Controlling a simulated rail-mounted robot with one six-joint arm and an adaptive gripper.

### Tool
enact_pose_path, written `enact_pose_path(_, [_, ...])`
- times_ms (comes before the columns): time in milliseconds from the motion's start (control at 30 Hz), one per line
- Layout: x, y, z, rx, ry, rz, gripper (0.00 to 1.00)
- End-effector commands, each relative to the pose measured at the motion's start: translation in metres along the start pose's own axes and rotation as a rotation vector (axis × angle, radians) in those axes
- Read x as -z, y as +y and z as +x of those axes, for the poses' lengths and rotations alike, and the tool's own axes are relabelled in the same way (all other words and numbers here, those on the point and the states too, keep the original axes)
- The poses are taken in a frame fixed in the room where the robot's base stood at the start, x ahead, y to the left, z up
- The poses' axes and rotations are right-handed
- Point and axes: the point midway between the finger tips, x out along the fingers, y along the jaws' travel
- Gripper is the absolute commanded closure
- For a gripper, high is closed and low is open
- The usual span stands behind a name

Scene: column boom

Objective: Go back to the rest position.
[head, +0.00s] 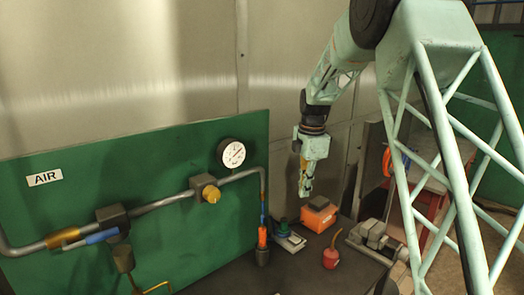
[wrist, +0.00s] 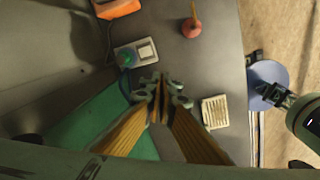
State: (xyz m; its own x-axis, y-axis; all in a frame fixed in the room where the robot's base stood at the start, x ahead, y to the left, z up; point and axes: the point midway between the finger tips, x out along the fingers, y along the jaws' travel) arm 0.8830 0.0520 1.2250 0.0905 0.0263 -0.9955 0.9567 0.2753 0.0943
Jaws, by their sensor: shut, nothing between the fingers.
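My gripper (head: 305,190) hangs from my pale green arm, pointing down above the dark bench, to the right of the green panel. It is shut and empty. In the wrist view the closed fingers (wrist: 159,100) point down at the bench top, with clear space between them and the things below. No object is held.
An orange box (head: 318,214), a small device with a green knob (head: 288,236) and a red oil can (head: 331,256) stand on the bench (wrist: 200,75) below. The green panel (head: 170,170) with pipes and a gauge (head: 231,153) is left. A beige vented block (wrist: 215,112) lies near the bench edge.

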Motion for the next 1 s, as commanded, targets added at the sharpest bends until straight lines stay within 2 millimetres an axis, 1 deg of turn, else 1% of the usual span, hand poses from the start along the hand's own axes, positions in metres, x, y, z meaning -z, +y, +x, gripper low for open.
enact_pose_path(33, [0.001,-0.007,-0.009,-0.005,-0.002,0.024,1.00])
enact_pose_path(100, [0.002,-0.016,-0.019,-0.010,-0.003,0.062,1.00])
enact_pose_path(400, [0.009,-0.058,-0.060,-0.032,-0.007,0.221,1.00])
enact_pose_path(767, [0.018,-0.113,-0.102,-0.058,-0.008,0.412,1.00])
enact_pose_path(1000, [0.025,-0.153,-0.125,-0.076,-0.006,0.539,1.00])
